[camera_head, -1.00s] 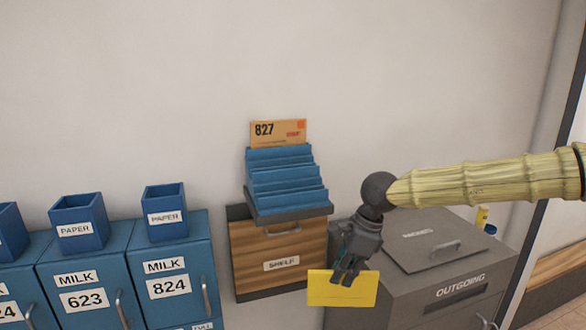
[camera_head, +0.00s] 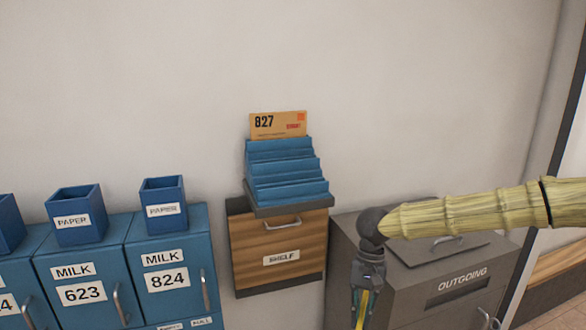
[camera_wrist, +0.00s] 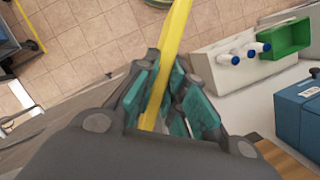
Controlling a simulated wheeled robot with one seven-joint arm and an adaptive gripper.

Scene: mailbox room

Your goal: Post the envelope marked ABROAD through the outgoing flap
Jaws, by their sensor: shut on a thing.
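My gripper (camera_head: 363,301) is shut on a yellow envelope (camera_wrist: 174,45), which is seen edge-on in the wrist view between the teal finger pads. The head view shows only a thin yellow strip of it, low in the frame. No marking on the envelope can be read from here. The grey cabinet (camera_head: 397,287) has a dark slot, the outgoing flap (camera_head: 459,291), with the label OUTGOING above it. My gripper is in front of the cabinet's left edge, to the left of the flap and apart from it.
A blue stepped rack (camera_head: 287,174) holding an envelope marked 827 (camera_head: 278,125) stands on a wooden shelf unit (camera_head: 279,250). Blue milk boxes (camera_head: 167,279) with paper holders (camera_head: 163,203) line the left. The wall above the cabinet is clear.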

